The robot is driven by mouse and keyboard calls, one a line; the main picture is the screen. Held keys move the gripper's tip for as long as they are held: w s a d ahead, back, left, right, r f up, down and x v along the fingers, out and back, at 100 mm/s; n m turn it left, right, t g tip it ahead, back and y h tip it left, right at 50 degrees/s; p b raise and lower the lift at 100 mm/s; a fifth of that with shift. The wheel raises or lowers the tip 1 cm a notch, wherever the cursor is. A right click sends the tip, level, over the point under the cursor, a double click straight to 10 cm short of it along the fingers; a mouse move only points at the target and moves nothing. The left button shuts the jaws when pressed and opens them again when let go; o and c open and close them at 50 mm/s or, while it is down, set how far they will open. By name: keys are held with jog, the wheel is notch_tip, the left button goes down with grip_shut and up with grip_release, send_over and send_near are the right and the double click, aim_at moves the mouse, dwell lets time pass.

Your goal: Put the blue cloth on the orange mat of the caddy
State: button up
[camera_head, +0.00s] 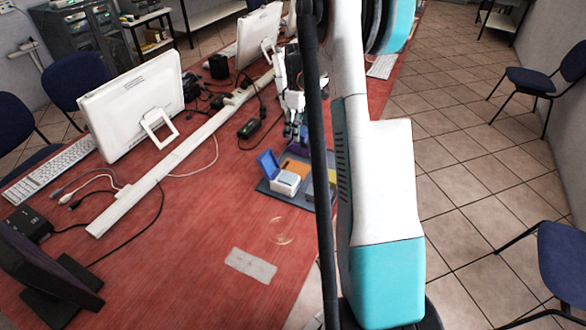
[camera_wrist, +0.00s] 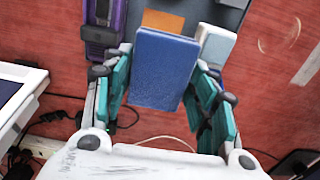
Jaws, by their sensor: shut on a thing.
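The blue cloth (camera_wrist: 163,72) looks like a flat folded block in the wrist view. It is between the teal fingers of my gripper (camera_wrist: 161,60), which is shut on it. The dark grey caddy (camera_wrist: 228,16) lies below. Its orange mat (camera_wrist: 163,20) shows just beyond the cloth's far edge, partly covered by it in the wrist view. The mat also shows in the head view (camera_head: 296,167). The cloth appears above the caddy, apart from the mat.
A purple object (camera_wrist: 103,22) lies on the other side. Cables, a white trunking strip (camera_head: 165,165) and a monitor (camera_head: 130,100) occupy the left.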

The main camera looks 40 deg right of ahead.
aim_at(297, 169)
notch_tip(297, 169, down, 16)
jog(key=b, duration=0.4)
jog(key=shift+b, duration=0.3)
jog(key=shift+f, duration=0.15)
jog(key=o, duration=0.9)
jog(key=shift+o, duration=0.2)
notch_tip(297, 169, up, 12)
jog(key=p, duration=0.3)
jog(key=shift+p, duration=0.4)
